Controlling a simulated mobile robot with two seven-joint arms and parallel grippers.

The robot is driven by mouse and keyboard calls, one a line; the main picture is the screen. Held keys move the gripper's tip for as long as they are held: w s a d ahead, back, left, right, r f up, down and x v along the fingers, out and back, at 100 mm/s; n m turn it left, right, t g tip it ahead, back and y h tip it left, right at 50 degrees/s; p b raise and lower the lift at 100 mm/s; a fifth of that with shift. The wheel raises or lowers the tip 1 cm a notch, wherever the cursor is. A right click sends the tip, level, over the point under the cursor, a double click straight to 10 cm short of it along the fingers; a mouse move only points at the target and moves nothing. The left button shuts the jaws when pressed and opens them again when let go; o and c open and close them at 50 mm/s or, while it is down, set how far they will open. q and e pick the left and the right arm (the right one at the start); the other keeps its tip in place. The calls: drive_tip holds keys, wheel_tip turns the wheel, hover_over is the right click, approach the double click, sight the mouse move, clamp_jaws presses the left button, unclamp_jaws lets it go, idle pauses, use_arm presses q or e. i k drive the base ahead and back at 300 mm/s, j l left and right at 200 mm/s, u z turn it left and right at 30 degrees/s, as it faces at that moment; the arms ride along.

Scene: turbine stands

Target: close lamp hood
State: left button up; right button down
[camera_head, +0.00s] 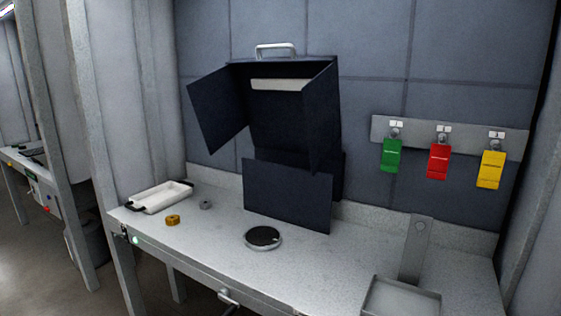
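The lamp hood (287,128) is a dark blue-grey box standing on the bench against the back wall, with a pale handle (276,50) on top. Its left side flap (219,110) is swung outward to the left. Its right flap (322,118) is seen nearly edge-on and also stands open. A front panel (288,195) at the bottom stands tilted over the bench top. A pale lamp strip (279,85) shows inside near the top. Neither of my grippers is in view.
On the bench (200,238) are a white tray (160,197), a brass nut (173,220), a small grey nut (206,205) and a dark round disc (263,238). A metal stand (416,248) and grey tray (400,298) are front right. Green, red and yellow tags hang from a rail (466,137).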

sight(292, 103)
drive_tip(key=i+j+z, duration=0.1)
drive_tip(key=z, duration=1.85)
drive_tip(key=k+j, duration=0.1)
drive_tip(key=j, duration=0.75)
drive_tip(key=k, duration=0.05)
